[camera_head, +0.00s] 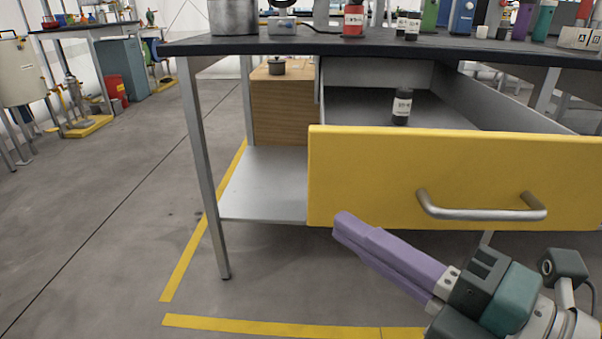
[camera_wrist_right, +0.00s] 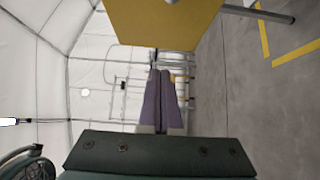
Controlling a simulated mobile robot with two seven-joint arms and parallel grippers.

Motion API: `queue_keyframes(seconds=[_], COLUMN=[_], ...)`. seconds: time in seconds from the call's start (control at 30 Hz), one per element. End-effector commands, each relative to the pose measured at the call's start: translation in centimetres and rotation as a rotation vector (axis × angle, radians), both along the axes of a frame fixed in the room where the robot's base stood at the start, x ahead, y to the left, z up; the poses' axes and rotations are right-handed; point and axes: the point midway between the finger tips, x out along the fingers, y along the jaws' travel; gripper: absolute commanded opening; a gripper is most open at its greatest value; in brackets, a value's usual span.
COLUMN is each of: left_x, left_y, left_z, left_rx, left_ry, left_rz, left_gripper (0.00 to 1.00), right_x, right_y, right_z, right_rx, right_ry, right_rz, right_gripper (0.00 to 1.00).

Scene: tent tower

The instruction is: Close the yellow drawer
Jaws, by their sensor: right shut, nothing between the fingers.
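The yellow drawer (camera_head: 380,175) stands pulled out from under the dark bench top in the head view. A dark bottle with a white label (camera_head: 401,106) stands inside the drawer. My right gripper (camera_head: 345,226) has purple fingers and is shut and empty, low in front of the drawer, left of the handle. My left gripper is not in view.
The bench top (camera_head: 300,46) carries a pot, a red-labelled bottle (camera_head: 354,20) and several other bottles. A metal leg (camera_head: 205,165) and a lower shelf (camera_head: 268,185) stand left of the drawer. Yellow tape (camera_head: 250,325) marks the floor. Open floor lies to the left.

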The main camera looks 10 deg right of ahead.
Motion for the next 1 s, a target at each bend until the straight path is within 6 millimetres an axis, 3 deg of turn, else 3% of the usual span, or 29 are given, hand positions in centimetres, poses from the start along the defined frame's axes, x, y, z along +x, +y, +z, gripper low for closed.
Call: queue_keyframes(seconds=[0.1,0.3,1.0], left_x=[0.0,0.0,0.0], left_y=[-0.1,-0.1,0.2], left_z=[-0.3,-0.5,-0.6], left_rx=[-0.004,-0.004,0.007], left_ry=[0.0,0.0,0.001], left_rz=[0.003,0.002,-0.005], left_gripper=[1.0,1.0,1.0], right_x=[2.1,3.9,5.1], right_y=[-0.2,-0.8,-1.2], right_z=[0.0,-0.1,0.0], right_rx=[-0.004,-0.001,0.0], right_ry=[-0.005,0.0,-0.001], right_rz=[0.0,-0.001,-0.002], right_gripper=[0.0,0.0,0.0])
